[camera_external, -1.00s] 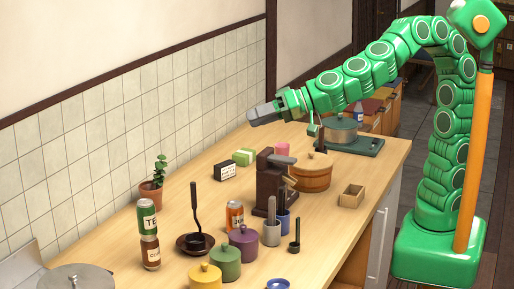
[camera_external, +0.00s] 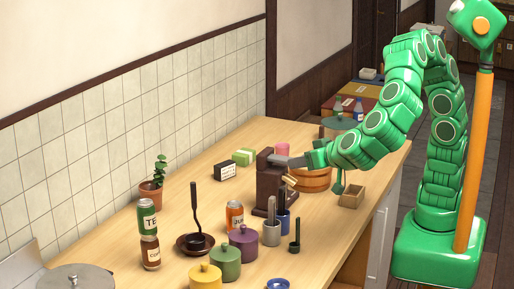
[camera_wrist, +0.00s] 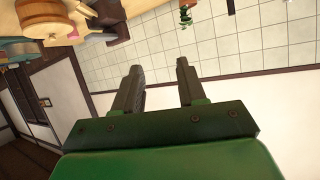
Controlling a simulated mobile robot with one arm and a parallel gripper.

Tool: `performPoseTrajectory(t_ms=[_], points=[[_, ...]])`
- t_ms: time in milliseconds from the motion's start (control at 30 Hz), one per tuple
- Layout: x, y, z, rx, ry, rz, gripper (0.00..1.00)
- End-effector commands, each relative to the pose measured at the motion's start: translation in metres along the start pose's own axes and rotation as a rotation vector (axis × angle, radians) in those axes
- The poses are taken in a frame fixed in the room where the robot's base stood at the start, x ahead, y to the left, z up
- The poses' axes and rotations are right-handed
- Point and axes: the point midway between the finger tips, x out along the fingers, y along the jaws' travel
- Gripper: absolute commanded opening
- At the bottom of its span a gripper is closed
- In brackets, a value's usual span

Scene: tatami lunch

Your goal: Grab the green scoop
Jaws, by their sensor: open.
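The green scoop (camera_external: 295,246) is small and dark green, with a thin dark handle standing upright. It is on the counter in the external view, right of the grey and blue scoops. My gripper (camera_external: 291,161) is above the counter, farther back and higher than the scoop, in line with the top of the dark grinder, so its fingertips are hard to pick out. In the wrist view my gripper (camera_wrist: 157,76) has its two fingers apart with nothing between them. I cannot make out the green scoop in the wrist view.
The dark brown grinder (camera_external: 268,190), grey scoop (camera_external: 271,236), blue scoop (camera_external: 284,222), purple pot (camera_external: 243,243) and green pot (camera_external: 225,264) crowd near the scoop. A small wooden box (camera_external: 351,196) and wooden tub (camera_external: 315,180) stand behind. The counter right of the scoop is clear.

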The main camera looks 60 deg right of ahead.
Motion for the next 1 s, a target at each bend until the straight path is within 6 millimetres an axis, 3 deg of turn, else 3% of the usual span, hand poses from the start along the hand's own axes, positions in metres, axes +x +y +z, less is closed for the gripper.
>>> performPoseTrajectory(t_ms=[300, 767, 1000], points=[[-0.014, 0.024, 0.012, -0.085, 0.041, 0.096, 0.41], [0.010, 0.028, 0.061, -0.087, 0.041, 0.095, 0.41], [0.029, 0.030, 0.102, -0.087, 0.042, 0.095, 0.41]])
